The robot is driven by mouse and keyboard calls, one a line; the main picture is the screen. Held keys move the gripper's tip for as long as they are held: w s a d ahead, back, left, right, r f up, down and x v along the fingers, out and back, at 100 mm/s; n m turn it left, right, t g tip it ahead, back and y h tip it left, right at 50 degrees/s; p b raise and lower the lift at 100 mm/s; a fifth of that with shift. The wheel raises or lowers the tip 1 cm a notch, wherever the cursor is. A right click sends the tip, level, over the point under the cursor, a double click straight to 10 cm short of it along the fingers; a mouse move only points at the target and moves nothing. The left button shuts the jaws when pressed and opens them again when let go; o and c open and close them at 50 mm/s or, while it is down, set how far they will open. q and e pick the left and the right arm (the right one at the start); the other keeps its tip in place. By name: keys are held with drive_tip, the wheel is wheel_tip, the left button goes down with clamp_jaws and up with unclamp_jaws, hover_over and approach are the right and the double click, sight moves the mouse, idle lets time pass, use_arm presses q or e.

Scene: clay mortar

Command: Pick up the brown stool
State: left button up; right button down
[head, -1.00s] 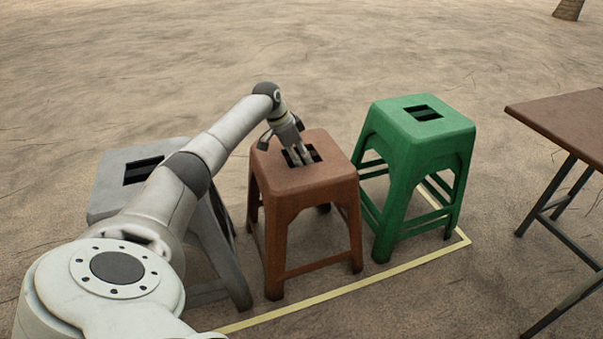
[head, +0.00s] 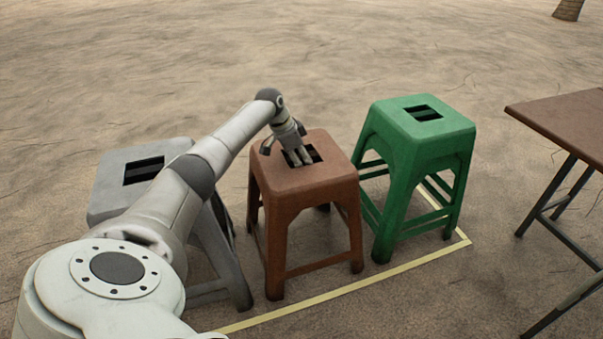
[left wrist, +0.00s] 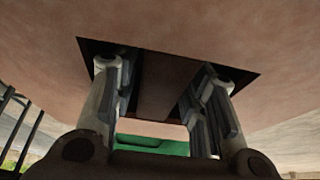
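The brown stool (head: 305,182) stands upright on the ground in the middle of the head view. Its seat has a rectangular slot with a bar across it; the seat also fills much of the left wrist view (left wrist: 180,30). My left gripper (head: 300,158) points down into this slot. In the left wrist view its two fingers (left wrist: 160,95) are spread apart and reach into the slot, one on each side of the central bar. Small gaps seem to show between fingers and bar. My right gripper is not in view.
A grey stool (head: 112,185) stands left, partly behind my left arm. A green stool (head: 415,150) stands close on the right. A brown-topped table (head: 570,125) is at the far right. A yellow line (head: 370,281) marks the sandy ground. Open sand lies behind.

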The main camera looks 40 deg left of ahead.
use_arm(q)
clamp_jaws()
idle(0.4)
drive_tip(key=shift+w+r, duration=0.1)
